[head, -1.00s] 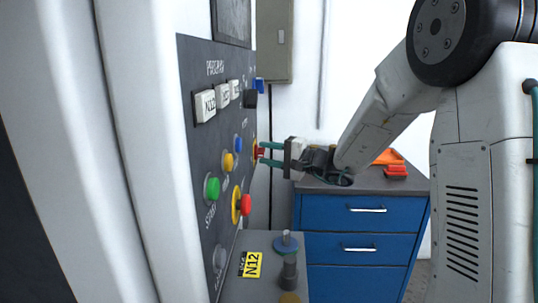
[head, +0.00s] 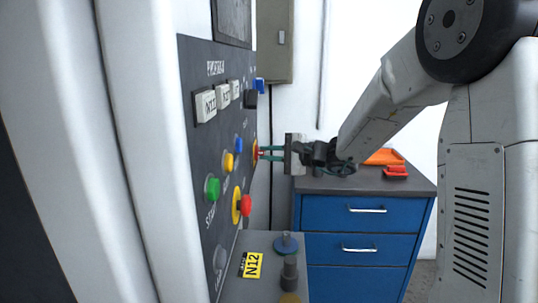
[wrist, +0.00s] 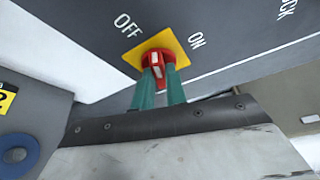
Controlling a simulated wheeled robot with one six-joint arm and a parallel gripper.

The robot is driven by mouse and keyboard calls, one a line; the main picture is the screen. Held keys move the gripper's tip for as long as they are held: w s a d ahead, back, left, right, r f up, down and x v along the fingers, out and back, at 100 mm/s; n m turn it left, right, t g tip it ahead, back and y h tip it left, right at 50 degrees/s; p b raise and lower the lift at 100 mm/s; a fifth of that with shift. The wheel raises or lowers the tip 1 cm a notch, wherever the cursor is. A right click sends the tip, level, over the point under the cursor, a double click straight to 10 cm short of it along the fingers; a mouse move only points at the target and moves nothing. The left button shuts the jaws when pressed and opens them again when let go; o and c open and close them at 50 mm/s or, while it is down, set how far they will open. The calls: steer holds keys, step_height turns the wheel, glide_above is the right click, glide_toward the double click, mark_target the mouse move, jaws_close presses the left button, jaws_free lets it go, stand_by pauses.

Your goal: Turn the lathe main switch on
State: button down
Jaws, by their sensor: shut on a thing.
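The main switch (wrist: 159,60) is a red rotary knob on a yellow plate (wrist: 188,42), set in the dark control panel (head: 213,140). "OFF" is printed to its left and "ON" to its right in the wrist view. My gripper (wrist: 160,82) has its two green fingers shut on the red knob, with the knob's pale-marked bar between the fingertips. In the head view the gripper (head: 266,154) reaches the panel's far edge from the right, and the knob is mostly hidden edge-on. The knob's exact pointing is hard to tell.
A green button (head: 212,188), a red emergency button (head: 245,205) and white labelled buttons sit nearer on the panel. A blue drawer cabinet (head: 365,220) stands behind.

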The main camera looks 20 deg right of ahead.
steer(key=m+g, duration=0.2)
steer(key=m, duration=0.1)
steer(key=m+g, duration=0.2)
steer(key=m, duration=0.1)
steer(key=m+g, duration=0.2)
steer(key=m, duration=0.2)
steer(key=shift+w+d+r, duration=0.2)
steer(key=shift+w+r, duration=0.05)
steer(key=shift+w, duration=0.15)
steer(key=shift+g+y, duration=0.3)
stand_by(0.4)
steer(key=c, duration=1.4)
jaws_free()
steer(key=shift+c, duration=0.2)
steer(key=v, duration=0.7)
steer(key=shift+s+d+r, duration=0.15)
steer(key=shift+d+r, duration=0.1)
steer(key=shift+d, duration=0.05)
